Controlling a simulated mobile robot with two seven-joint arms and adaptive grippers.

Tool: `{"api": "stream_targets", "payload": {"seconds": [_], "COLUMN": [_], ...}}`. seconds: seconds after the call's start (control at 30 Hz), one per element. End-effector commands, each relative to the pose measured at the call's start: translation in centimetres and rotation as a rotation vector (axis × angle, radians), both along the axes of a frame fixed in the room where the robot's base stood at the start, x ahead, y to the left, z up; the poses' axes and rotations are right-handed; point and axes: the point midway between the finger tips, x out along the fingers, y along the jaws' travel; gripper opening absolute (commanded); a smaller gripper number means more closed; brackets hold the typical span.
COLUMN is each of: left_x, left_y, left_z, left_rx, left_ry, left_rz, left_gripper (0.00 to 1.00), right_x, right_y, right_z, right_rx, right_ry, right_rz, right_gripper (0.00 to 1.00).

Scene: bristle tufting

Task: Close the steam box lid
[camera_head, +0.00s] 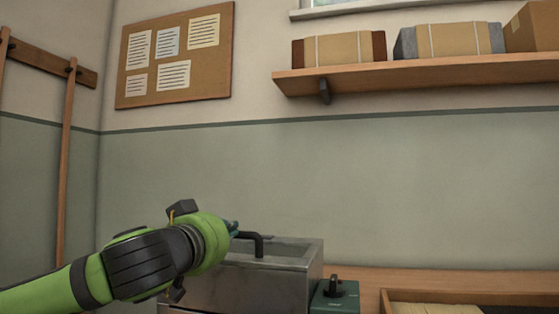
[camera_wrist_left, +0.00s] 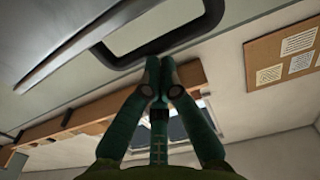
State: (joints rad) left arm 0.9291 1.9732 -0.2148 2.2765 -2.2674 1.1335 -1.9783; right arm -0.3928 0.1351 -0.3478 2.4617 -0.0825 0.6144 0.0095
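The steam box (camera_head: 245,291) is a grey metal box at the bottom centre of the head view. Its lid (camera_head: 292,251) looks about level on top; I cannot tell whether any gap is left. A dark looped handle (camera_head: 259,244) stands on the lid and fills the top of the left wrist view (camera_wrist_left: 205,28). My left gripper (camera_head: 234,229) is beside the handle, its fingers mostly hidden behind my wrist. In the left wrist view its teal fingertips (camera_wrist_left: 160,62) are together at the handle's bar, seemingly against it rather than around it. My right gripper is out of view.
A green unit with a black knob (camera_head: 336,291) adjoins the box on the right. A wooden tray (camera_head: 470,297) is on the wooden bench (camera_head: 365,276) further right. A wall shelf (camera_head: 430,72) with packages and a pinboard (camera_head: 140,88) are above.

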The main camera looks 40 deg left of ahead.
Motion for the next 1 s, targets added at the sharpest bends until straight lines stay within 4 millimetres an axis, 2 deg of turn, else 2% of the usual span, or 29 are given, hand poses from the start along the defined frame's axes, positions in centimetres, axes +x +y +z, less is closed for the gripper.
{"api": "stream_targets", "payload": {"seconds": [0.03,0.57,1.0], "left_x": [0.2,-0.1,-5.9], "left_y": [0.1,0.0,-3.2], "left_z": [-0.5,-0.5,0.0], "left_rx": [-0.006,-0.006,0.001], "left_ry": [0.011,0.013,0.0], "left_rz": [0.001,0.001,0.002], "left_gripper": [0.0,0.0,0.0], "right_x": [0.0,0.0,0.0], "right_y": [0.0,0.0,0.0], "right_z": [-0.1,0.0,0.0], "right_rx": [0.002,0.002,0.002], "right_ry": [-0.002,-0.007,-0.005], "right_rz": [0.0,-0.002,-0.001], "right_gripper": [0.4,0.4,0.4]}}
